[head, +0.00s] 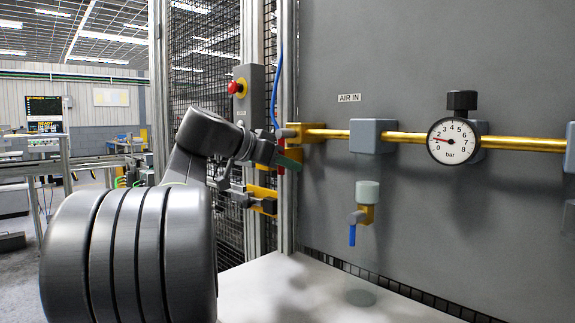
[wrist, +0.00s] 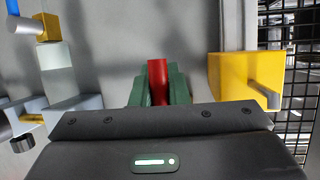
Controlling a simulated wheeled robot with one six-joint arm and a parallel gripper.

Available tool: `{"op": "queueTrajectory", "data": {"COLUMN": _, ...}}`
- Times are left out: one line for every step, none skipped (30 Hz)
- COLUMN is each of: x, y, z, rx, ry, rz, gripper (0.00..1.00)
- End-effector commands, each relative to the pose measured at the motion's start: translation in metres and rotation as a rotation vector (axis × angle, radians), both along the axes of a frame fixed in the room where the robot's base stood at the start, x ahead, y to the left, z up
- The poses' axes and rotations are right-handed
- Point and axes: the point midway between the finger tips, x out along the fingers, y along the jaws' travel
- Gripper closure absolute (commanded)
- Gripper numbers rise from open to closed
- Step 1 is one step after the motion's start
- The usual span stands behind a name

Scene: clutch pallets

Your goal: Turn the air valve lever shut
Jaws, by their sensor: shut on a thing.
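The air valve's brass body (head: 303,132) sits at the left end of the brass pipe, left of the AIR IN label. A red lever (wrist: 158,82) stands between the green fingers of my gripper (wrist: 157,88) in the wrist view. My gripper (head: 286,162) is shut on the lever just below the valve body in the head view. There only a small red part of the lever shows, pointing down from the valve, across the pipe's line. The gripper's dark body hides the lever's lower part in the wrist view.
A pressure gauge (head: 453,140) on the brass pipe (head: 405,137) has its needle low, near 1 to 2. A drain cup with a blue lever (head: 352,235) hangs below. A yellow bracket (wrist: 238,75) is close beside the fingers. A red button (head: 234,87) is on the post.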

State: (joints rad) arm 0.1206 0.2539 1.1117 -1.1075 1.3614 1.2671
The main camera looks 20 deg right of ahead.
Motion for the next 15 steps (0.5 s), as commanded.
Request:
{"op": "queueTrajectory", "data": {"x": 0.0005, "y": 0.0002, "z": -0.0011, "rx": 0.002, "ry": 0.000, "rz": 0.001, "gripper": 1.00}}
{"op": "queueTrajectory", "data": {"x": 0.0005, "y": 0.0002, "z": -0.0010, "rx": 0.002, "ry": 0.000, "rz": 0.001, "gripper": 0.82}}
{"op": "queueTrajectory", "data": {"x": 0.0005, "y": 0.0002, "z": -0.0010, "rx": 0.002, "ry": 0.000, "rz": 0.001, "gripper": 0.74}}
{"op": "queueTrajectory", "data": {"x": 0.0004, "y": 0.0002, "z": -0.0009, "rx": 0.002, "ry": 0.000, "rz": 0.001, "gripper": 0.68}}
{"op": "queueTrajectory", "data": {"x": 0.0004, "y": 0.0002, "z": -0.0008, "rx": 0.002, "ry": 0.000, "rz": 0.001, "gripper": 0.64}}
{"op": "queueTrajectory", "data": {"x": 0.0004, "y": 0.0002, "z": -0.0007, "rx": 0.001, "ry": 0.000, "rz": 0.001, "gripper": 0.64}}
{"op": "queueTrajectory", "data": {"x": 0.0003, "y": 0.0001, "z": -0.0006, "rx": 0.001, "ry": 0.000, "rz": 0.001, "gripper": 0.64}}
{"op": "queueTrajectory", "data": {"x": 0.0003, "y": 0.0002, "z": -0.0005, "rx": 0.001, "ry": 0.000, "rz": 0.001, "gripper": 0.64}}
{"op": "queueTrajectory", "data": {"x": 0.0002, "y": 0.0001, "z": -0.0004, "rx": 0.001, "ry": 0.000, "rz": 0.001, "gripper": 0.64}}
{"op": "queueTrajectory", "data": {"x": 0.0002, "y": 0.0001, "z": -0.0004, "rx": 0.001, "ry": 0.000, "rz": 0.000, "gripper": 0.64}}
{"op": "queueTrajectory", "data": {"x": 0.0002, "y": 0.0001, "z": -0.0003, "rx": 0.001, "ry": 0.000, "rz": 0.000, "gripper": 0.64}}
{"op": "queueTrajectory", "data": {"x": 0.0002, "y": 0.0002, "z": -0.0001, "rx": 0.000, "ry": 0.000, "rz": 0.000, "gripper": 0.64}}
{"op": "queueTrajectory", "data": {"x": 0.0001, "y": 0.0005, "z": 0.0001, "rx": 0.000, "ry": 0.000, "rz": 0.001, "gripper": 0.64}}
{"op": "queueTrajectory", "data": {"x": 0.0001, "y": 0.0012, "z": 0.0005, "rx": 0.000, "ry": 0.000, "rz": 0.001, "gripper": 0.64}}
{"op": "queueTrajectory", "data": {"x": -0.0002, "y": 0.0031, "z": 0.0015, "rx": 0.000, "ry": -0.001, "rz": 0.002, "gripper": 0.64}}
